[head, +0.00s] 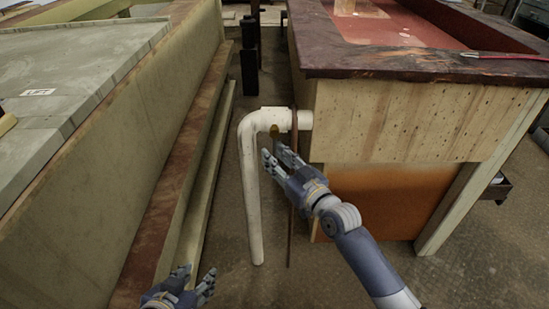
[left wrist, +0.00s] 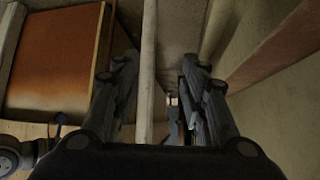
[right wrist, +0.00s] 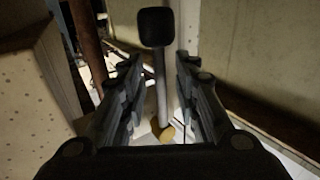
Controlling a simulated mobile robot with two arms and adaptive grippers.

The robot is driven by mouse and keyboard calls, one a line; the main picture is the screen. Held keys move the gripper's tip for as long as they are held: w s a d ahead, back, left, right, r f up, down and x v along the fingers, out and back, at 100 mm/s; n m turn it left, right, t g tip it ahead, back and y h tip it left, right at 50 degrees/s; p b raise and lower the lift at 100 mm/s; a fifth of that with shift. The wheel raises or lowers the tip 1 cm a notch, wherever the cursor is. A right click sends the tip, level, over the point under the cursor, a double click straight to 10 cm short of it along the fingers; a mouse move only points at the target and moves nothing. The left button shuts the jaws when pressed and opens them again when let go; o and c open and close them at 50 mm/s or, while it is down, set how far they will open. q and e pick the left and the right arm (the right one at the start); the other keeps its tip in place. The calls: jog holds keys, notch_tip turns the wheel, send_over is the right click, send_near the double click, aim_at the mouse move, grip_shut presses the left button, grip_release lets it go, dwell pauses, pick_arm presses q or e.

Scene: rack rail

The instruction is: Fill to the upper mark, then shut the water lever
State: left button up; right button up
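A white bent pipe (head: 252,180) comes out of the side of the wooden trough (head: 400,120) and turns down to the floor. A small brass-coloured part (head: 274,131) sits at its bend. My right gripper (head: 274,158) is open just below that part. In the right wrist view, a grey rod with a black end (right wrist: 154,27) and a brass-coloured part (right wrist: 167,132) show between the open fingers; it looks like the lever. I cannot tell whether they touch. My left gripper (head: 192,284) is open and low at the front; its wrist view shows the pipe (left wrist: 147,70) between the fingers. No level mark is discernible.
A long concrete-like wall (head: 150,130) with a ledge runs along the left. A thin rusty rod (head: 291,220) stands beside the pipe. Black posts (head: 249,72) stand behind. A red-handled tool (head: 500,55) lies on the trough rim. The floor between is narrow.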

pick_arm(q)
jog(key=shift+w+d+r+t, duration=0.25)
jog(key=shift+w+r+t, duration=0.15)
jog(key=shift+w+r, duration=0.15)
pick_arm(e)
jog(key=shift+w+a, duration=0.3)
jog(key=shift+w, duration=0.15)
grip_shut()
pick_arm(q)
jog(key=shift+f, duration=0.1)
